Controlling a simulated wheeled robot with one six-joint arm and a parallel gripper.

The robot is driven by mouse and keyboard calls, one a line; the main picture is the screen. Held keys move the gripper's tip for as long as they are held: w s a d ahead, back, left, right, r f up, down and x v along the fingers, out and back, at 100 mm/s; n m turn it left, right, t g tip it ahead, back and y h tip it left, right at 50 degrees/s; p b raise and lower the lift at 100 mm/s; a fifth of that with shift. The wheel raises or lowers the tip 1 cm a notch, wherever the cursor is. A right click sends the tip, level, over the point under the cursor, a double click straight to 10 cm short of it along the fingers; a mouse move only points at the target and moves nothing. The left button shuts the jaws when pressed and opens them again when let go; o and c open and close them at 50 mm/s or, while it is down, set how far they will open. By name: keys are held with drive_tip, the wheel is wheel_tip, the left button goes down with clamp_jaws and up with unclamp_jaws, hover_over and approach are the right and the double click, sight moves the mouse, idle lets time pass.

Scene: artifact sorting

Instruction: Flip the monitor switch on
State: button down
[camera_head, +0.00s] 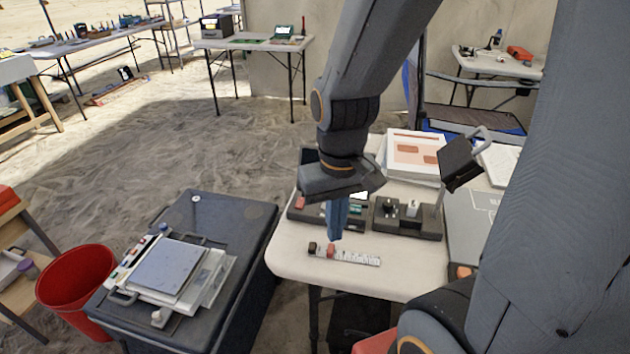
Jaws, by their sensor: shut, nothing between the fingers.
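My gripper (335,232) points straight down over the white table. Its blue fingers are shut and empty, in front of a dark device box (302,212) with a small screen and red and green parts. My wrist hides part of this box. To its right is a second dark box (408,226) with a small white upright piece (412,208) and a dark knob-like piece (389,207) on top. A dark tilted panel (462,162), which looks like a monitor, stands on a post at that box's right end. I cannot tell which piece is the monitor switch or its position.
A ruler-like strip (352,257) with small blocks lies at the front of the white table (385,280). A white box (413,150) is behind. A black case (228,212) with a scale-like device (165,268) and a red bin (76,290) are left.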

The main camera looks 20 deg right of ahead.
drive_tip(key=w+r+m+p, duration=0.2)
drive_tip(key=w+r+m, duration=0.1)
drive_tip(key=w, duration=0.7)
drive_tip(key=w+a+r+m+t+h+p, duration=0.1)
drive_tip(key=w+r+m+p, duration=0.1)
drive_tip(key=w, duration=0.8)
drive_tip(key=shift+a+r+m, duration=0.15)
drive_tip(key=shift+r+m, duration=0.5)
drive_tip(key=shift+m, duration=0.25)
drive_tip(key=shift+f, duration=0.1)
drive_tip(key=p, duration=0.2)
hover_over(301, 199)
drive_tip(key=f, duration=1.2)
drive_tip(key=shift+s, duration=0.2)
drive_tip(key=shift+w+f+p, duration=0.2)
drive_tip(key=shift+f+p, duration=0.2)
drive_tip(key=shift+f, duration=0.45)
